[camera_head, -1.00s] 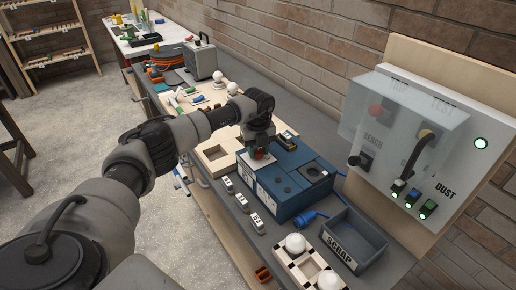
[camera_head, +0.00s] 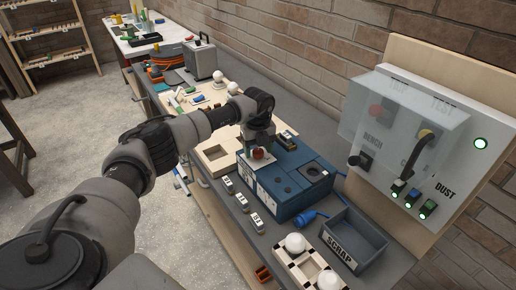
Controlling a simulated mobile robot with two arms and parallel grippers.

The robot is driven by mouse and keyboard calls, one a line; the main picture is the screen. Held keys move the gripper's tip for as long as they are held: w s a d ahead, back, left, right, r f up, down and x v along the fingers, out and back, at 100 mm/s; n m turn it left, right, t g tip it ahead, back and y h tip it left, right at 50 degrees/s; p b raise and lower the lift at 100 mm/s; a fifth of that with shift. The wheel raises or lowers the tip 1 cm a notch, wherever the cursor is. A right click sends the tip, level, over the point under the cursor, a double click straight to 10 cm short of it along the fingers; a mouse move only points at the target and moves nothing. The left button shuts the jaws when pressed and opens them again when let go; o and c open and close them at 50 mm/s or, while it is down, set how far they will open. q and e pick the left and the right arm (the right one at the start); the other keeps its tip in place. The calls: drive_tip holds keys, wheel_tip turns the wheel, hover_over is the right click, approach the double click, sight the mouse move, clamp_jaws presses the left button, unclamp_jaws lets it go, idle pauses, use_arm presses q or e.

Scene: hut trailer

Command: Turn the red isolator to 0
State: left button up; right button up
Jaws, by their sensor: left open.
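The red isolator (camera_head: 258,154) is a small red knob on a pale plate at the far left part of the blue box (camera_head: 285,185). My left gripper (camera_head: 259,148) points down right at the knob and is open. Its fingers partly hide the knob, so I cannot tell whether they touch it. The knob's markings and exact angle are too small to read. My right gripper is out of view.
A wall panel (camera_head: 467,165) with a clear cover, a red button and lit green lamps stands on the right. A scrap bin (camera_head: 349,240) sits in front of the blue box. Several small labelled blocks line the bench's left edge.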

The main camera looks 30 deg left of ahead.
sight(258, 150)
use_arm(q)
wheel_tip(258, 150, up, 11)
drive_tip(key=b, duration=0.3)
drive_tip(key=shift+f, duration=0.15)
idle(0.5)
